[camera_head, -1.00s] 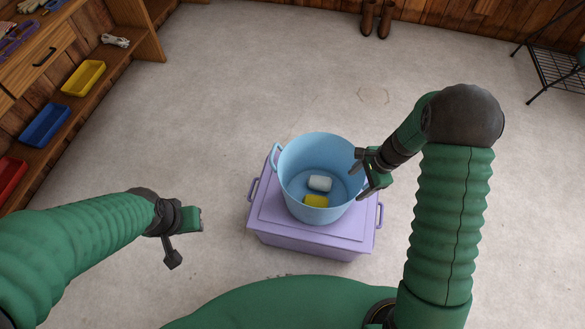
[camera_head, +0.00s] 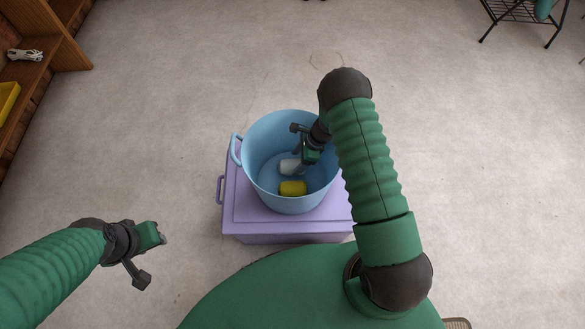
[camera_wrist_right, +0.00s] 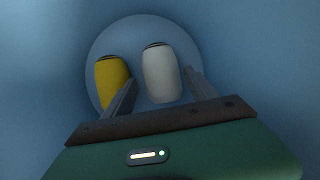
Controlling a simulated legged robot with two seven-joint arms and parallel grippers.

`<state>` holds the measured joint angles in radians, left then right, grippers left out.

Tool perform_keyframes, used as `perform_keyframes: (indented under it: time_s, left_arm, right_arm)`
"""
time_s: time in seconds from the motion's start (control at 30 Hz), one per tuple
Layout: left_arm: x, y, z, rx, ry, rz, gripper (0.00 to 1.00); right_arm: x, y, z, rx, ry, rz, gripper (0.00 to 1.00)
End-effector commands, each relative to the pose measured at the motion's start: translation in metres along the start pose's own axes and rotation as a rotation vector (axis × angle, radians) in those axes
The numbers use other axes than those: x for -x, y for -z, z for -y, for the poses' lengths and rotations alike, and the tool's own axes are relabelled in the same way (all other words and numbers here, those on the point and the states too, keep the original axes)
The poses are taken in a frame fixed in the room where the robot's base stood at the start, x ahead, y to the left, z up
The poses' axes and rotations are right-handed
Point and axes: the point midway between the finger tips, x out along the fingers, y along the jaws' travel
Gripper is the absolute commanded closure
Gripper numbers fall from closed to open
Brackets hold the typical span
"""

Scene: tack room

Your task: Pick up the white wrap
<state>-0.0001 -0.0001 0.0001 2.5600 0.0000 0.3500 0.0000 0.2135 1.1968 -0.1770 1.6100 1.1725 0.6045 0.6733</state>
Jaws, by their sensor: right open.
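The white wrap (camera_head: 288,167) lies on the floor of a light blue bucket (camera_head: 262,185), beside a yellow wrap (camera_head: 293,188). My right gripper (camera_head: 299,148) reaches down inside the bucket, above the white wrap, and partly covers it in the head view. In the right wrist view the white wrap (camera_wrist_right: 162,75) appears between the two open fingers, with the yellow wrap (camera_wrist_right: 112,80) to its left, partly behind the left finger. I cannot tell how far the fingertips are from the wrap. My left gripper (camera_head: 152,262) is open and empty, away to the left of the bucket.
The bucket stands on a lilac lidded box (camera_head: 240,215). Its wall surrounds my right gripper closely. Wooden shelves (camera_head: 60,50) stand at the upper left and a black wire rack (camera_head: 515,15) at the upper right. The floor around the box is clear.

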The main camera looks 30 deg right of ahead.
Motion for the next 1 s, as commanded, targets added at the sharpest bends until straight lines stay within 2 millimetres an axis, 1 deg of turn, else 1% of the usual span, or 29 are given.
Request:
perform_keyframes:
  time_s: [0.03, 0.13, 0.23, 0.3, 0.47, 0.57, 0.87, 0.9, 1.0]
  left_arm:
    - [-0.007, -0.002, 0.0, 0.0, 0.0, 0.0, 0.64]
    - [-0.02, -0.005, 0.0, 0.0, 0.0, 0.0, 0.64]
    - [-0.026, -0.006, 0.0, 0.0, 0.0, 0.0, 0.64]
    - [-0.027, -0.006, 0.0, 0.0, 0.0, 0.0, 0.64]
    - [-0.025, -0.006, 0.0, 0.0, 0.0, 0.0, 0.64]
    - [-0.025, -0.006, 0.0, 0.0, 0.0, 0.0, 0.64]
    - [-0.025, -0.006, 0.0, 0.0, 0.0, 0.0, 0.64]
    - [-0.025, -0.006, 0.0, 0.0, 0.0, 0.0, 0.64]
    - [-0.025, -0.006, 0.0, 0.0, 0.0, 0.0, 0.64]
  right_arm:
    - [-0.01, 0.002, 0.0, 0.001, -0.001, 0.0, 0.34]
    - [-0.031, 0.007, 0.002, 0.002, -0.003, -0.001, 0.34]
    - [-0.046, 0.007, 0.002, 0.002, -0.003, -0.002, 0.34]
    - [-0.049, 0.006, 0.003, 0.002, 0.0, -0.001, 0.34]
    - [-0.047, 0.005, 0.003, 0.001, 0.001, 0.0, 0.34]
    - [-0.047, 0.005, 0.003, 0.001, 0.0, 0.0, 0.45]
    - [-0.047, 0.005, 0.003, 0.001, 0.0, -0.001, 0.85]
    - [-0.047, 0.005, 0.003, 0.001, 0.0, -0.001, 0.87]
    - [-0.047, 0.005, 0.003, 0.001, 0.0, -0.001, 0.87]
